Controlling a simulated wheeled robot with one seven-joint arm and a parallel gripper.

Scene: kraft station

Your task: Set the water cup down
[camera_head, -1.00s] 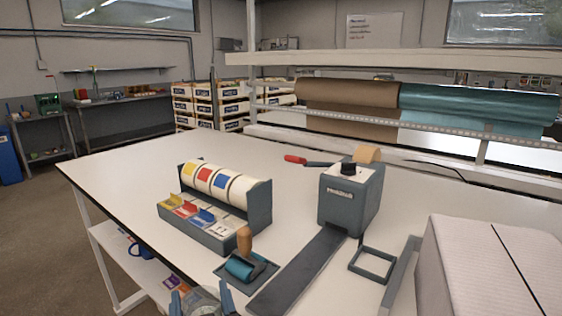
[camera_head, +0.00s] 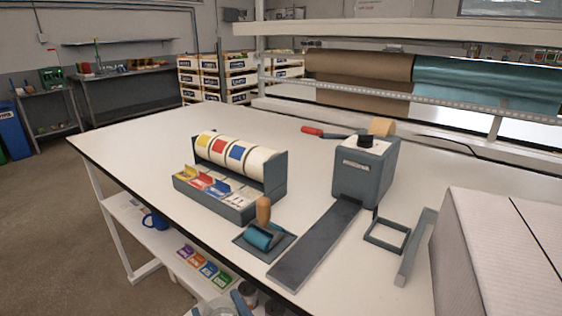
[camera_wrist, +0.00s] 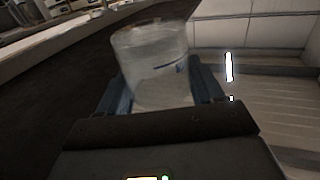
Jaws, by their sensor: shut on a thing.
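The water cup (camera_wrist: 150,62) is a clear, see-through cup in the wrist view. My gripper (camera_wrist: 160,88) is shut on it, with a blue-grey finger on each side. In the head view, only the tips of my gripper (camera_head: 218,306) show at the bottom edge, in front of the white bench (camera_head: 135,148). The cup is mostly cut off there, and I cannot tell its contents.
On the bench stand a label dispenser (camera_head: 235,178), a roller with a wooden handle (camera_head: 264,236), a grey tape machine (camera_head: 365,170), a square frame (camera_head: 387,233) and a large white box (camera_head: 500,255). The bench's left part is clear. A lower shelf (camera_head: 165,238) holds a blue mug (camera_head: 155,220).

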